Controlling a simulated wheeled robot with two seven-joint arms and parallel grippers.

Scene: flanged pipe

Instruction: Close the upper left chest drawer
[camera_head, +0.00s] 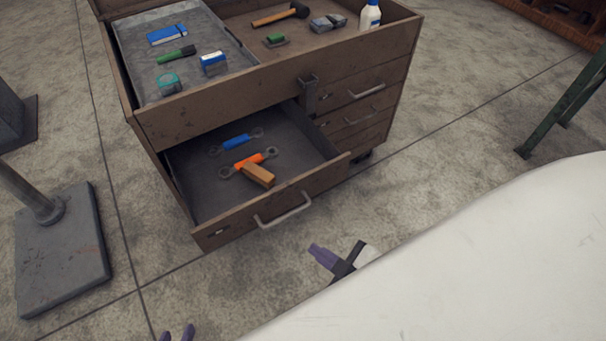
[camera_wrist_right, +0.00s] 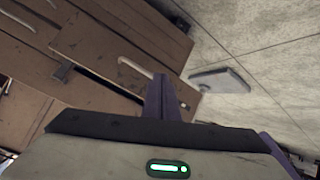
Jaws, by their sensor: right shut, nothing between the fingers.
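The upper left drawer (camera_head: 325,160) of the brown chest (camera_head: 215,100) stands pulled well out, its bar handle (camera_head: 283,209) facing me. Inside lie a blue-handled wrench (camera_head: 237,141), an orange-handled wrench (camera_head: 248,161) and a wooden-looking block (camera_head: 259,176). My right gripper (camera_head: 314,249) is shut and empty, in front of and right of the drawer handle, apart from it. Its purple fingers also show in the right wrist view (camera_wrist_right: 160,98), with brown drawer fronts beyond. Only the purple fingertips of my left gripper (camera_head: 177,333) show at the bottom edge, spread apart.
The chest top holds a grey tray (camera_head: 225,45) with small items, a hammer (camera_head: 282,14) and a white bottle (camera_head: 370,14). Closed drawers are at right. A post on a grey base plate (camera_head: 65,250) stands at left, green legs (camera_head: 565,105) at right. Floor before the drawer is clear.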

